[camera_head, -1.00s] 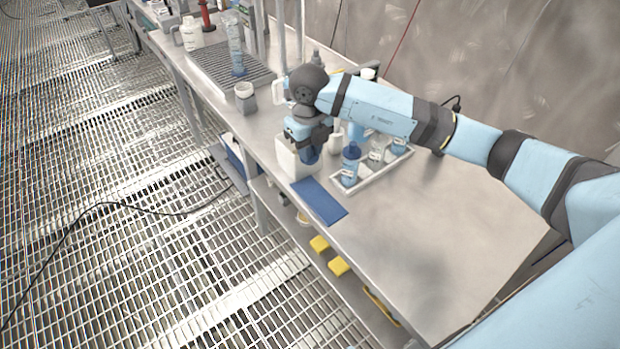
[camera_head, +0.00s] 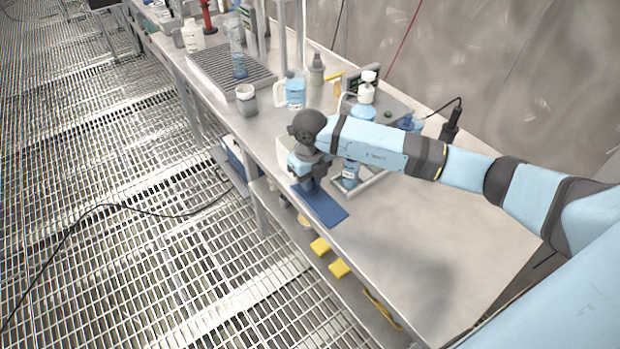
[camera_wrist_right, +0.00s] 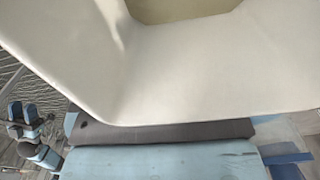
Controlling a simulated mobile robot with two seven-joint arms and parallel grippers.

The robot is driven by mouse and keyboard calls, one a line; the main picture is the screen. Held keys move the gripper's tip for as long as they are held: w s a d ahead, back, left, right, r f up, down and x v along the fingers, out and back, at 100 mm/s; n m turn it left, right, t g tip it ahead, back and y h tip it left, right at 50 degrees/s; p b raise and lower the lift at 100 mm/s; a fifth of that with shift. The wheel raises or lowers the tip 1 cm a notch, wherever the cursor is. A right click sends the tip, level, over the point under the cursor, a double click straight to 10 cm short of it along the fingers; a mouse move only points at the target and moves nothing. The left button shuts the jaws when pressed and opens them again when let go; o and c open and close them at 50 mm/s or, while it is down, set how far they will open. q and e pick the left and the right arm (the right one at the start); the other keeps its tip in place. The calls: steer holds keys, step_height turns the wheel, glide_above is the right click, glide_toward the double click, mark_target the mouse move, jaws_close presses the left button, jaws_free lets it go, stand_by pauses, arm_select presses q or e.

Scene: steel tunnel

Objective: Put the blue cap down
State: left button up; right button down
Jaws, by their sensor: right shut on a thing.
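In the right wrist view a large white surface (camera_wrist_right: 200,75), likely the white box, fills most of the picture, and the fingertips and cap are hidden.
A white box (camera_head: 284,155) stands just behind the gripper. A blue-filled jug (camera_head: 295,91) and a grey-white jar (camera_head: 246,99) stand further back. The front right of the bench is clear.

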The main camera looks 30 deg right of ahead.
steer(key=shift+f, duration=0.25)
steer(key=c, duration=1.2)
jaws_free()
steer(key=shift+r, duration=0.1)
steer(key=shift+o, duration=0.8)
steer(key=shift+r, duration=0.4)
step_height(320, 180, up, 12)
steer(key=shift+f, duration=0.2)
